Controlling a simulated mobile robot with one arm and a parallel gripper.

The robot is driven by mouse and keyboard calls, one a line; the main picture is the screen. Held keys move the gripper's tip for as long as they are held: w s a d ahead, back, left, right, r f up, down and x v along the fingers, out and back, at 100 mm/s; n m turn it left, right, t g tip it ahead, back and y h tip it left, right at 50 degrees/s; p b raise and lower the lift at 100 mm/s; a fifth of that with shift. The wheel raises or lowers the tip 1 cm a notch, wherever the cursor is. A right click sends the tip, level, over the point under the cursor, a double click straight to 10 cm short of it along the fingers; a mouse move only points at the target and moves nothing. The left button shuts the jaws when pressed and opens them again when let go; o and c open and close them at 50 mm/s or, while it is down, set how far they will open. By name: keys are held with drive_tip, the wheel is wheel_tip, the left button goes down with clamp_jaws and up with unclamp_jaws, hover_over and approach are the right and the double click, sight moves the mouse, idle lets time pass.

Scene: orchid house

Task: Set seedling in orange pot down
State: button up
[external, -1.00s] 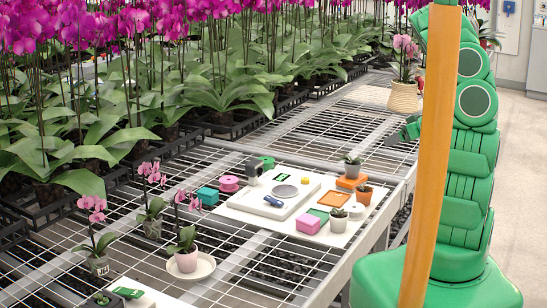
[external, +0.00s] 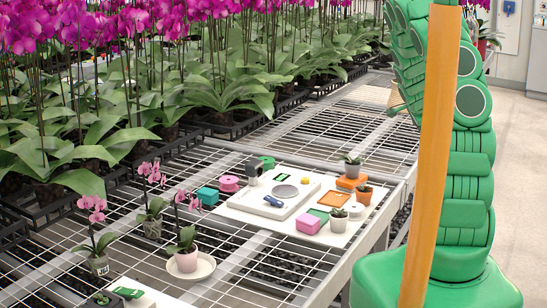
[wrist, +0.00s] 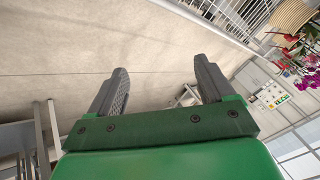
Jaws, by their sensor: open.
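A small seedling in an orange-brown pot (external: 364,194) stands upright at the right end of the white board (external: 240,214) on the mesh bench. Another small plant in a grey pot (external: 352,170) stands beside it, on or just behind an orange block (external: 351,183). My gripper (wrist: 160,66) is open in the wrist view, with nothing between its fingers and pale floor behind them. It is well away from the seedling, which is not in the wrist view. In the external view I cannot make out my fingers.
A pink block (external: 308,223), a white-potted cactus (external: 338,220) and a round white dish (external: 356,211) crowd the seedling. Potted orchids (external: 187,258) stand at front left. An orange post (external: 433,150) blocks part of the external view.

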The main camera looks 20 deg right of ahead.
drive_tip(key=s+a+f+m+g+y, duration=0.2)
drive_tip(key=s+a+m+g, duration=0.15)
drive_tip(key=a+m, duration=0.4)
drive_tip(key=m+g+y, duration=0.2)
drive_tip(key=m+y, duration=0.1)
drive_tip(key=y, duration=0.2)
hover_over(362, 191)
drive_tip(key=shift+s+d+f, duration=0.1)
drive_tip(key=shift+d+f, duration=0.1)
drive_tip(key=shift+f, duration=0.85)
drive_tip(key=shift+s+d+f, duration=0.1)
drive_tip(key=shift+d+f, duration=0.05)
drive_tip(key=shift+f, duration=0.9)
drive_tip(key=shift+a+f, duration=0.15)
drive_tip(key=shift+f, duration=1.9)
drive_tip(key=shift+a+f, duration=0.15)
drive_tip(key=shift+f, duration=1.85)
drive_tip(key=shift+c, duration=0.3)
drive_tip(key=c, duration=1.1)
drive_tip(key=shift+r, duration=0.15)
